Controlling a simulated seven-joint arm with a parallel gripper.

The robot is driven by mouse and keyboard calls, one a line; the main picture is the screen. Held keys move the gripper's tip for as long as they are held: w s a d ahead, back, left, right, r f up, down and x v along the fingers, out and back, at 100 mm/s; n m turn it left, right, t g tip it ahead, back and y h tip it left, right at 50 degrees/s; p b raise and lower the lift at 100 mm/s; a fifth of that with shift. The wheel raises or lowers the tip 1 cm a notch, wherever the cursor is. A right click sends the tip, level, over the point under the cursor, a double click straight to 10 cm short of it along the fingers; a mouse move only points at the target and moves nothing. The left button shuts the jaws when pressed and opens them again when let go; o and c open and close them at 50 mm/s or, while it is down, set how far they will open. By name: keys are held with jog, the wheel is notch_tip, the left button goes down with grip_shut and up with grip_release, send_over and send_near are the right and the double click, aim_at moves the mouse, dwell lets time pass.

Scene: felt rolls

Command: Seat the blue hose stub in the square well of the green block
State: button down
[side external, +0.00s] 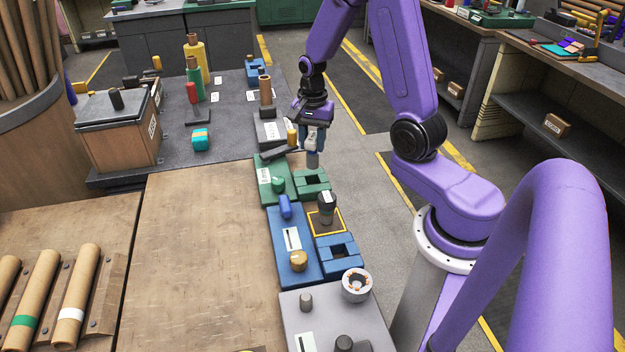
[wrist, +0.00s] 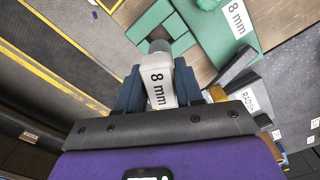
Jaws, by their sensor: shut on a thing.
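My gripper (side external: 313,138) is shut on a grey stub (side external: 312,159) with a white "8 mm" label, held upright. In the wrist view the stub (wrist: 160,84) sits between the jaws (wrist: 158,92), its rounded grey-green end pointing at the green block (wrist: 152,19). The square well is partly hidden by the stub in the wrist view.
A green plate (side external: 268,183) with a green knob adjoins the block. A dark bar (side external: 279,153) and a yellow peg (side external: 292,137) are close behind.

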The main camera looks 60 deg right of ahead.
aim_at(312, 162)
jog(key=shift+f, duration=0.1)
jog(key=shift+f, duration=1.55)
jog(key=shift+f, duration=2.1)
dwell(1.9)
jog(key=c, duration=0.6)
grip_release()
jog(key=shift+c, duration=0.2)
jog(key=shift+r, duration=0.1)
notch_tip(312, 162, up, 17)
jog(key=shift+r, duration=0.1)
